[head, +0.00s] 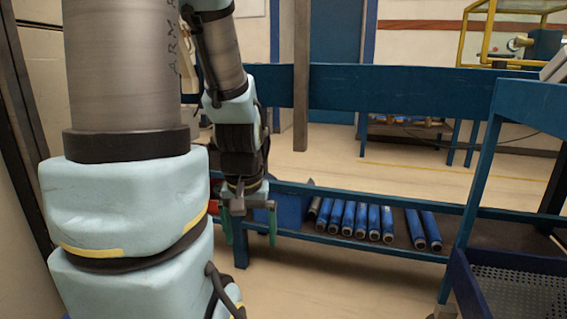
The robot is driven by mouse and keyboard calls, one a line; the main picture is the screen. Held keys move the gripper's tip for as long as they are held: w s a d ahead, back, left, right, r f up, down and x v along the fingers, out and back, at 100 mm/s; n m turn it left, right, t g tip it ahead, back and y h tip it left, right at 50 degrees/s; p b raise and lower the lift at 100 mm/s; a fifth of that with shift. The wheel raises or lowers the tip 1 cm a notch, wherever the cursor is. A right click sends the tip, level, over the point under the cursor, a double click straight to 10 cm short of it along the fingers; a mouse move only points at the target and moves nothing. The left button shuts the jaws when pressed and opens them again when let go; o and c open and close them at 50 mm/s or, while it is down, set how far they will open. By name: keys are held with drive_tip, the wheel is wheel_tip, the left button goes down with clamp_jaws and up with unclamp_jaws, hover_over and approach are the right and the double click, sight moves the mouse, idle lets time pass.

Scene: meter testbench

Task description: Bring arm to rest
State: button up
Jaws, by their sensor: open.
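My arm hangs down at the left of the head view, with light blue covers and grey links. My gripper (249,228) points downward at its end, with two green fingers spread apart. Nothing shows between the fingers. The gripper hangs in front of the left end of the blue bench's lower shelf. I cannot tell whether it touches anything there.
A blue bench (400,92) stands ahead. Several blue cylinders (361,221) lie side by side on its lower shelf, right of my gripper. A blue bin (290,207) is just behind the gripper. A blue cart with a perforated tray (525,295) stands at the right. Floor is open at centre front.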

wheel_tip(320, 180, up, 37)
drive_tip(key=p, duration=3.6)
drive_tip(key=shift+w+r, duration=0.1)
